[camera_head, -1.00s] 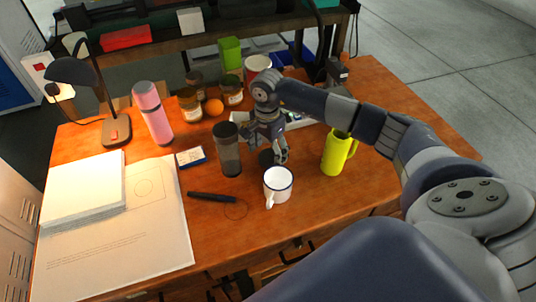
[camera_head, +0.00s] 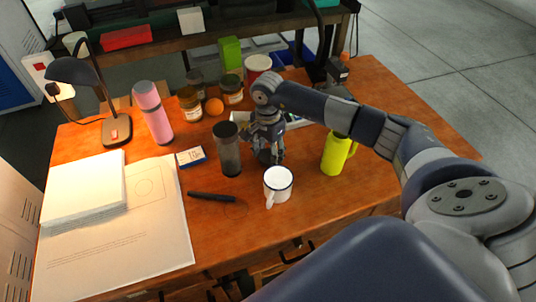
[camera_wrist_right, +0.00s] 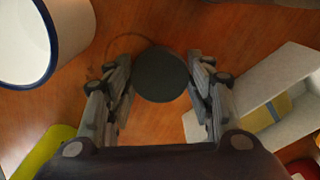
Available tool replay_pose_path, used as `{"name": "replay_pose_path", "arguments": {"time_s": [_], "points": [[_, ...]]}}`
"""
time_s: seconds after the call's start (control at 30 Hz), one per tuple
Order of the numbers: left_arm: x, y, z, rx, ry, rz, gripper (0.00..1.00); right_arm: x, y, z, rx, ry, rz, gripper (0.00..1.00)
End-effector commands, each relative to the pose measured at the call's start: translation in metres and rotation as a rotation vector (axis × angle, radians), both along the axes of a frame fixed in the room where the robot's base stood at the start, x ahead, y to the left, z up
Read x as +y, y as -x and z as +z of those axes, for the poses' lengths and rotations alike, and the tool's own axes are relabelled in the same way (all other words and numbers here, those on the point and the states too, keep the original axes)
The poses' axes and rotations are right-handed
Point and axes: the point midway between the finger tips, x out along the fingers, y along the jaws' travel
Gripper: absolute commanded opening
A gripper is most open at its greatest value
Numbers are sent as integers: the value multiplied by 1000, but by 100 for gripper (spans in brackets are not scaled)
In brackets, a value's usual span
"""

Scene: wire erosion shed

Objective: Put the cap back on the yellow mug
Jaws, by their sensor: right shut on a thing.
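The yellow mug (camera_head: 333,157) stands upright on the wooden table, its handle to the right. Its top is partly hidden by my right arm. A yellow-green piece of it shows at the lower left of the right wrist view (camera_wrist_right: 38,152). My right gripper (camera_head: 268,156) points down at the table between the dark tumbler and the white mug. It is shut on a dark round cap (camera_wrist_right: 161,75), which sits between the two fingertips in the wrist view. The cap is at or very near table height. My left gripper is not in view.
A white mug with a blue rim (camera_head: 278,184) stands just in front of my right gripper. A dark tumbler (camera_head: 228,150) is close on its left. A black pen (camera_head: 211,196) lies nearby. Jars, a pink bottle (camera_head: 153,112) and a lamp stand farther back. Clear table lies before the yellow mug.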

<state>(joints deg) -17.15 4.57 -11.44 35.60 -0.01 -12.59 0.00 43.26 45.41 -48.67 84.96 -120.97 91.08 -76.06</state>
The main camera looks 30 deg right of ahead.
Motion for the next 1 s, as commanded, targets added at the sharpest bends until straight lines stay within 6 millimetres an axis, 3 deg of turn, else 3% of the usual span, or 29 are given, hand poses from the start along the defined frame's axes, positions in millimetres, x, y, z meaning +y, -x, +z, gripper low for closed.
{"name": "replay_pose_path", "arguments": {"time_s": [0.17,0.5,0.7,1.0], "points": [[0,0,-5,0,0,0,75,-1,-2,21,-6,1,0,31],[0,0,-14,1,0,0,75,0,-1,85,-5,1,0,31],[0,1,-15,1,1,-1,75,0,0,99,-1,0,0,31],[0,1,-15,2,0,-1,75,0,0,100,-1,0,0,31]]}}
